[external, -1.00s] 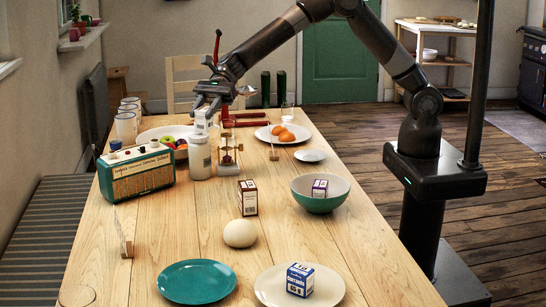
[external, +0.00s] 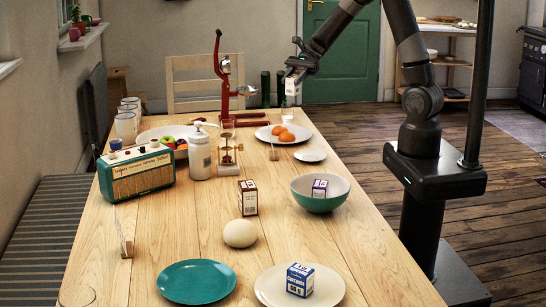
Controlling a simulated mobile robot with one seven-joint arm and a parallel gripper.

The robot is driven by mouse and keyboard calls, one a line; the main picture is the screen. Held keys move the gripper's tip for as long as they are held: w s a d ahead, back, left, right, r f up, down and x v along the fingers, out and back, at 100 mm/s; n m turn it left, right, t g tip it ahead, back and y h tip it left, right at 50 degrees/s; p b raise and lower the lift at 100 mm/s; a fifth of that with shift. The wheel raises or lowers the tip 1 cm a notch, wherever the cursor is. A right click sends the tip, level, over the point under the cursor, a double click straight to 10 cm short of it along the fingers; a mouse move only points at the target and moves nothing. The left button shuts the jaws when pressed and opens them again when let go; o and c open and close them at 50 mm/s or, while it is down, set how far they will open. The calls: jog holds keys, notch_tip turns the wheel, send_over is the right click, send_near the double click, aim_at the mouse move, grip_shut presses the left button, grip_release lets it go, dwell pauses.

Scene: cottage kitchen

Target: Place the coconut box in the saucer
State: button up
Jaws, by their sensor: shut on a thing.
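My gripper (external: 296,72) is shut on a small whitish box (external: 292,87), held in the air over the back right of the table. Its label is too small to read, so I cannot confirm from the print that it is the coconut box. A small white saucer (external: 310,156) lies near the table's right edge, nearer the camera and lower than the held box. The saucer looks empty.
A plate (external: 262,134) with oranges is beside the saucer. A glass (external: 287,114) stands behind it. A teal bowl (external: 318,203) holding a purple-and-white box is in front. A red press (external: 223,85) stands at the back, left of my gripper.

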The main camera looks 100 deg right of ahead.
jog(key=s+r+m+t+h, duration=0.1)
jog(key=s, duration=1.3)
send_over(310, 158)
notch_tip(310, 158, down, 18)
jog(key=shift+r, duration=0.1)
jog(key=shift+a, duration=0.15)
jog(key=shift+f, duration=2.05)
jog(key=o, duration=1)
jog(key=shift+f, duration=0.1)
